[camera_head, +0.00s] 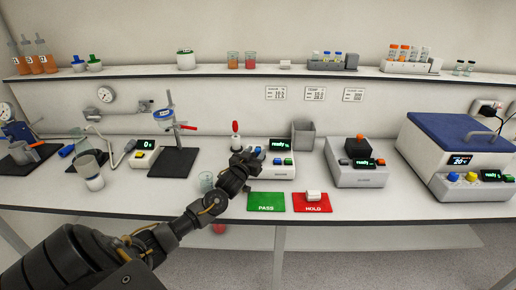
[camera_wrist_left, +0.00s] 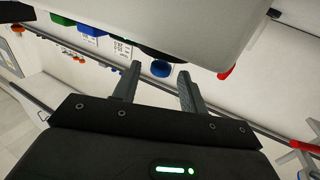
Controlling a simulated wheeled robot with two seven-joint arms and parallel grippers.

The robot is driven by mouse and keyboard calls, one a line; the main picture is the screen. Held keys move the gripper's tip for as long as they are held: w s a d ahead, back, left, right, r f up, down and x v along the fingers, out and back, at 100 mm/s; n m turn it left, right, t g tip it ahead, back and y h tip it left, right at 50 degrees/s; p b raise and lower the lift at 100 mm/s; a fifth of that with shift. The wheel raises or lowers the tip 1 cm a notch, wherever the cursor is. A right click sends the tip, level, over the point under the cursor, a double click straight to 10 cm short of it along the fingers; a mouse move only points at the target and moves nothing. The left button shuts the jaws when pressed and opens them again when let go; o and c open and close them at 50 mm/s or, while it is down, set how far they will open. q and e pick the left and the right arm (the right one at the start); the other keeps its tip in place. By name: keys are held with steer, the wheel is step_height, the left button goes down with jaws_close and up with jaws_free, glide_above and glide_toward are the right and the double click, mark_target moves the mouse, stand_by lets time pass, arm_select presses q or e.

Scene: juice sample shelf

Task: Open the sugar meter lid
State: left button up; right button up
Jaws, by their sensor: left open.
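A white meter (camera_head: 283,173) with a "ready" display and blue and green buttons stands mid-bench. I take it as the sugar meter, though its lid is largely hidden behind my gripper. My left gripper (camera_head: 246,158) is at the meter's left end, its jaws open. In the left wrist view the open fingers (camera_wrist_left: 160,85) point at a pale body (camera_wrist_left: 150,15) close above them, with nothing between them. A round blue part (camera_wrist_left: 160,68) shows just beyond the fingertips. I cannot tell whether the fingers touch the meter. My right gripper is not in view.
A green PASS mat (camera_head: 266,201) and red HOLD mat (camera_head: 325,205) lie in front. A grey box (camera_head: 303,136) and a second device (camera_head: 356,175) stand to the right.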

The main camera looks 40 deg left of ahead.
arm_select(q)
steer(key=shift+x, duration=1.35)
jaws_close()
